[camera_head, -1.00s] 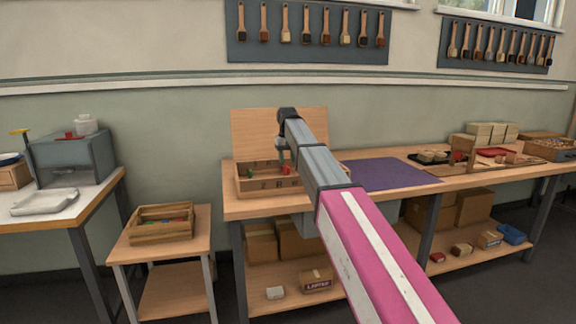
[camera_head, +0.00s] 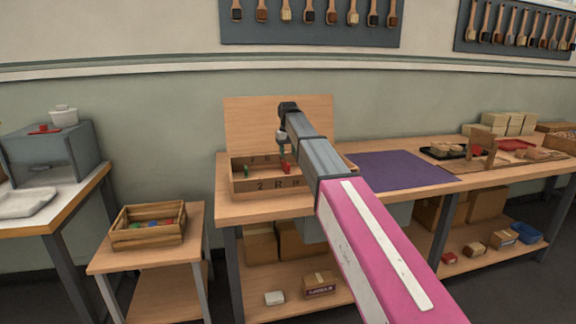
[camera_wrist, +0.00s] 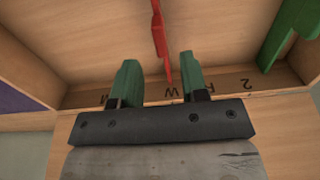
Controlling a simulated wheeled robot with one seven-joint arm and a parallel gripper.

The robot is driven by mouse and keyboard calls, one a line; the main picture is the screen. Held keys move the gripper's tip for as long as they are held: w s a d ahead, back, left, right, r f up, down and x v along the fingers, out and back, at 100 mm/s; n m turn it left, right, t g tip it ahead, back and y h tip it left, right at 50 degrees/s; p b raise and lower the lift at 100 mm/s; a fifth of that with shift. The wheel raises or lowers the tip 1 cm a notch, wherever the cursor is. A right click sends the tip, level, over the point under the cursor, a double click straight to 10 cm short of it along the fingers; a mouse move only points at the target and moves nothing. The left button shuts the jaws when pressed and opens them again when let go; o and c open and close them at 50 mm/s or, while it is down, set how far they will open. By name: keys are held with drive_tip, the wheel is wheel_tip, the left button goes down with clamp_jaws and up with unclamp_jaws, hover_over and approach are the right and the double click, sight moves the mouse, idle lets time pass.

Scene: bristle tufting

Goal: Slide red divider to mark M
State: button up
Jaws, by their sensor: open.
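The wooden box (camera_head: 240,184) stands on the bench with letters along its front wall. In the wrist view, the wall's marks (camera_wrist: 168,92) appear upside down; a W and a 2 are readable, and other marks are partly hidden by my fingers. The thin red divider (camera_wrist: 158,30) stands in the box and also shows in the head view (camera_head: 286,168). My gripper (camera_wrist: 158,62) is open above the box, its green fingertips apart on either side of the red divider's near end. I cannot tell whether either finger touches it. A green divider (camera_wrist: 292,32) is at right in the wrist view.
An upright wooden panel (camera_head: 250,120) stands behind the box. A purple mat (camera_head: 400,170) lies to its right, with a black tray (camera_head: 450,152) beyond. A low side table at left holds a wooden crate (camera_head: 120,238) of coloured pieces.

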sight(288, 163)
wheel_tip(288, 163, down, 6)
drive_tip(key=shift+r, duration=0.1)
idle(0.4)
clamp_jaws()
